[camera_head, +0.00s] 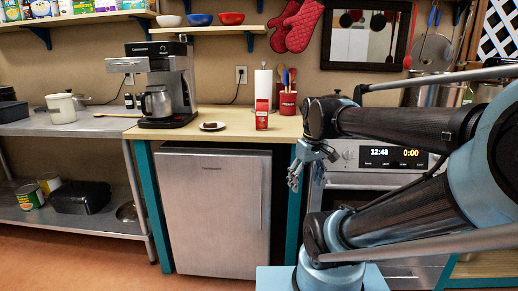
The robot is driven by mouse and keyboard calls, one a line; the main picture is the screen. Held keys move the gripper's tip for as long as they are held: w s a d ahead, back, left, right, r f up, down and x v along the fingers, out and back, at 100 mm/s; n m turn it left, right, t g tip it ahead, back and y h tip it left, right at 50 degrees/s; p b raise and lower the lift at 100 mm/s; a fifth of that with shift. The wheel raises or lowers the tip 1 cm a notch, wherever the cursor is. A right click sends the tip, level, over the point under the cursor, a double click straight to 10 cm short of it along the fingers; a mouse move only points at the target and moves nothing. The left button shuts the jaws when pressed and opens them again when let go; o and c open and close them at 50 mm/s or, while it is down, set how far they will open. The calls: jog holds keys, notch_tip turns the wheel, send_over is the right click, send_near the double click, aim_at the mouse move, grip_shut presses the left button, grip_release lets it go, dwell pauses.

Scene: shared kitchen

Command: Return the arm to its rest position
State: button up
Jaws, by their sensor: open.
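My arm reaches in from the right side of the head view and bends back on itself in front of the oven. My gripper (297,181) hangs at the end of the upper link, pointing down, just left of the oven's front and near the counter's front edge. Its jaws are small in this view; they look open and hold nothing that I can see. The gripper appears clear of the counter, though the exact gap cannot be told.
The wooden counter (220,124) carries a coffee maker (178,85), a small plate (212,126), a red carton (262,114) and a red utensil crock (288,103). A small fridge (212,212) stands below. The oven (385,158) is behind my arm. Floor at lower left is clear.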

jog(key=s+d+f+m, duration=0.3)
jog(key=s+f+m, duration=0.1)
jog(key=f, duration=0.5)
jog(key=shift+s+d+m, duration=0.3)
jog(key=shift+s+m, duration=0.1)
jog(key=shift+s, duration=0.4)
jog(key=shift+w+f, duration=0.2)
jog(key=shift+w, duration=0.25)
